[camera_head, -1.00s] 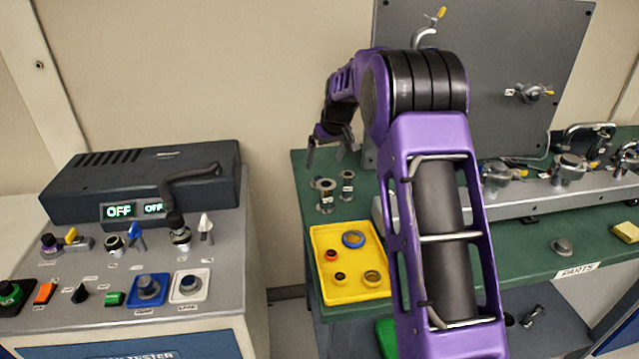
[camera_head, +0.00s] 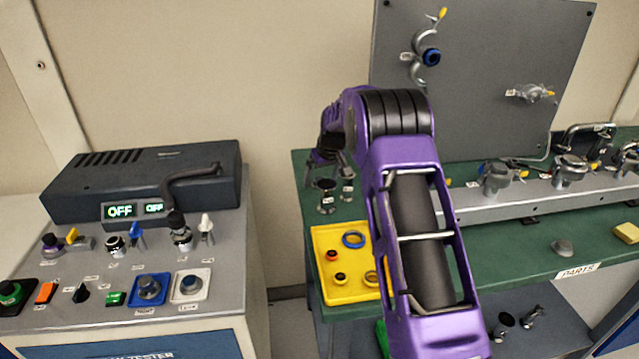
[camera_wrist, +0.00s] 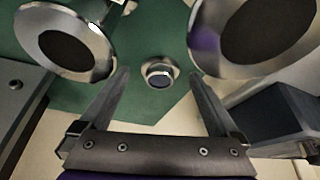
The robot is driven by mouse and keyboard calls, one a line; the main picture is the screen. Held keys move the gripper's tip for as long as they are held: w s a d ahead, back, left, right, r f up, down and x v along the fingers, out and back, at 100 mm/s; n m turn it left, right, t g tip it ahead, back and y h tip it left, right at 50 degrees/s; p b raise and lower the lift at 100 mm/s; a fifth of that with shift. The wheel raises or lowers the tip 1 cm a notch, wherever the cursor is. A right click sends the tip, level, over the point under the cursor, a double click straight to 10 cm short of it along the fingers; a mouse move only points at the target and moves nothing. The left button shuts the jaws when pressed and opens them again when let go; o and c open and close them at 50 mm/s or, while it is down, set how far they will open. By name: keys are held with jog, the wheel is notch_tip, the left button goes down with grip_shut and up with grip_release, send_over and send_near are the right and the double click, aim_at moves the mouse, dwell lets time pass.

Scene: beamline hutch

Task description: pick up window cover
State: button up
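My gripper (camera_head: 326,170) is open and empty, pointing down over the back-left part of the green bench; its fingers stand wide apart in the wrist view (camera_wrist: 160,88). Below and between the fingertips is a small round metal piece with a dark face (camera_wrist: 159,74). Two larger metal flanged pieces with dark round faces flank it, one on the left (camera_wrist: 65,42) and one on the right (camera_wrist: 240,35). In the head view, a flanged piece (camera_head: 326,197) and a smaller one (camera_head: 347,188) stand just under my gripper. I cannot tell which piece is the window cover.
A yellow tray (camera_head: 350,292) with rings and small parts lies in front on the green bench (camera_head: 466,238). A grey upright panel (camera_head: 500,60) rises behind. A rail with clamps (camera_head: 540,190) runs along the right. A tester console (camera_head: 120,260) stands left, across a gap.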

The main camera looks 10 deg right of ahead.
jog(key=c, duration=1.4)
jog(key=shift+r, duration=5.05)
jog(key=shift+c, duration=0.2)
